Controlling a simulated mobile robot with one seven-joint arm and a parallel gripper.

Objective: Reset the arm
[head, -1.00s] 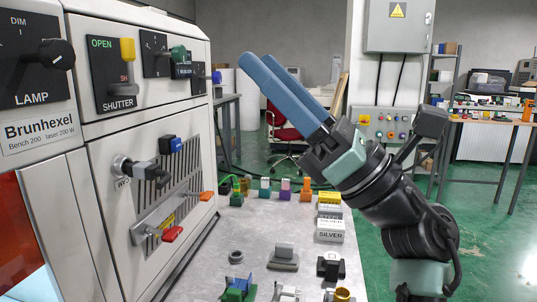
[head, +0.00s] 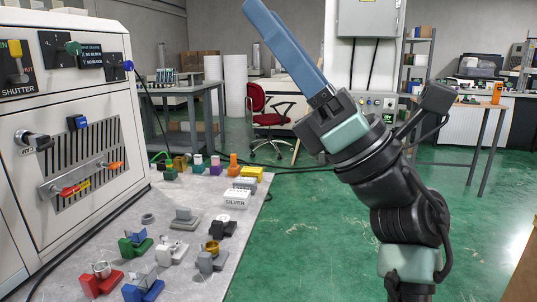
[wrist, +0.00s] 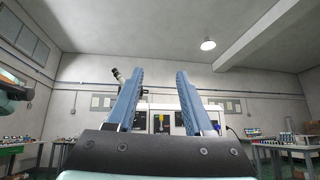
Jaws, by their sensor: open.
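My gripper (head: 290,45) is raised in the head view, with its long blue fingers pointing up and to the left. It is in the air, to the right of the grey machine (head: 70,165) and above the height of the bench top. In the wrist view my gripper (wrist: 157,95) shows two blue fingers standing well apart with nothing between them. The wrist camera looks toward the far wall and ceiling, with the machine (wrist: 163,122) small and distant between the fingers.
A red chair (head: 268,112) and a workbench (head: 180,92) stand behind. Green floor (head: 300,245) lies open around my arm. A wooden table (head: 470,112) stands at right.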

